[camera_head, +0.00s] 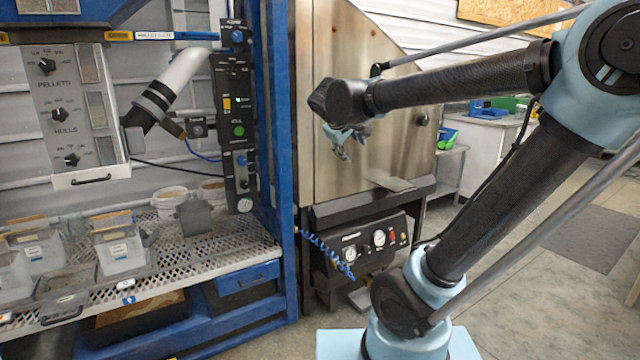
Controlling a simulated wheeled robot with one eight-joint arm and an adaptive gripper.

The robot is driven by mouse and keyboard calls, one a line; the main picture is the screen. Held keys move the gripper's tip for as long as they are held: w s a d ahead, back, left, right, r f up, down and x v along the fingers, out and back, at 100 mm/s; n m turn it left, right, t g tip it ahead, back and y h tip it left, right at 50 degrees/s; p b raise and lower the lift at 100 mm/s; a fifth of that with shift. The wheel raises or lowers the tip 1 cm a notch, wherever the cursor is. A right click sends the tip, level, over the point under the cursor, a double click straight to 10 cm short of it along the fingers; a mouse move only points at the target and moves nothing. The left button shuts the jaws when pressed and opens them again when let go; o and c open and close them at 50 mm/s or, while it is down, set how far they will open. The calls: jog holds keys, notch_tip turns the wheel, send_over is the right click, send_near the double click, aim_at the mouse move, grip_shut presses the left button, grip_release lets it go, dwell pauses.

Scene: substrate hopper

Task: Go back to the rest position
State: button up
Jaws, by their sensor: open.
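My gripper (340,150) shows beyond the end of my arm, in front of the large brushed-metal hopper (350,70). It looks small and is partly hidden by my wrist. Its fingers are apart and nothing shows between them. My arm is raised and reaches in from the right, bent at the elbow. I cannot tell how far the gripper is from the metal panel.
A blue frame (278,160) stands left of the hopper. A perforated shelf (185,255) there holds clear bins (120,250) and white tubs (168,200). A black gauge box (365,245) sits under the hopper. Open floor (530,270) lies at the right.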

jog(key=s+d+f+m+g, duration=0.4)
jog(key=s+d+f, duration=0.5)
jog(key=s+f, duration=0.3)
jog(key=s+f+m+g+y, duration=0.2)
jog(key=s+f+m+y, duration=0.1)
jog(key=s+f, duration=0.9)
jog(key=shift+s+d+f+m+g+y, duration=0.25)
jog(key=shift+s+f+m+g+y, duration=0.2)
jog(key=shift+s, duration=0.25)
jog(key=shift+w+f, duration=0.15)
jog(key=shift+w, duration=0.3)
